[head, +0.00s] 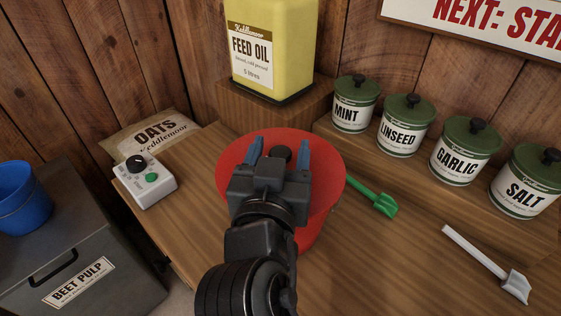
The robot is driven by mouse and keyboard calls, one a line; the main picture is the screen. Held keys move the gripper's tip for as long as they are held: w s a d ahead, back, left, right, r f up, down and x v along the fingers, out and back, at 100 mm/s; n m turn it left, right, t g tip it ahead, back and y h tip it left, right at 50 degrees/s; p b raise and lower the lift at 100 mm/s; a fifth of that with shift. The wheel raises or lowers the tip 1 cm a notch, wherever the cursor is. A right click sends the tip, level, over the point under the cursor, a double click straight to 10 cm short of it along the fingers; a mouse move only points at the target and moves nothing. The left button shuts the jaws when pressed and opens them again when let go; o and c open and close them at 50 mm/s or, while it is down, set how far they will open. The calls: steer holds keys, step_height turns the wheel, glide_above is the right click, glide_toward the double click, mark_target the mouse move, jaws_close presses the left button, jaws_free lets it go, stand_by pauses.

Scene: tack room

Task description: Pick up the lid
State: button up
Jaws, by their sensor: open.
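A round red tub (310,234) stands on the wooden bench, mostly behind my arm. Its red top (232,165) looks like a lid, with a dark round knob (281,154) near the middle. My gripper covers much of it, so I cannot tell whether this is a closed lid or the tub's inside. My gripper (281,148) is over the tub, its two blue fingers open, one on each side of the knob. I cannot tell how far above the knob they are. Nothing is held.
Four-sided yellow feed oil can (272,50) stands on a wooden block behind. Several green-lidded canisters, MINT (351,114) first, line the right. A green scoop (372,197) lies beside the tub, a white scoop (485,260) farther right. A control box (148,184) and oats sack (150,136) are left.

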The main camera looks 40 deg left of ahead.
mark_target(281, 151)
steer(key=shift+w+a, duration=0.15)
steer(key=shift+w, duration=0.1)
steer(key=shift+c, duration=0.2)
jaws_close()
stand_by(0.3)
steer(key=shift+r, duration=0.45)
step_height(281, 151, up, 4)
steer(key=shift+f, duration=0.25)
steer(key=s+d+r, duration=0.2)
steer(key=d+r, duration=0.4)
steer(key=d, duration=0.5)
steer(key=shift+s+d+r, duration=0.2)
steer(key=shift+s+r, duration=0.05)
steer(key=shift+s, duration=0.1)
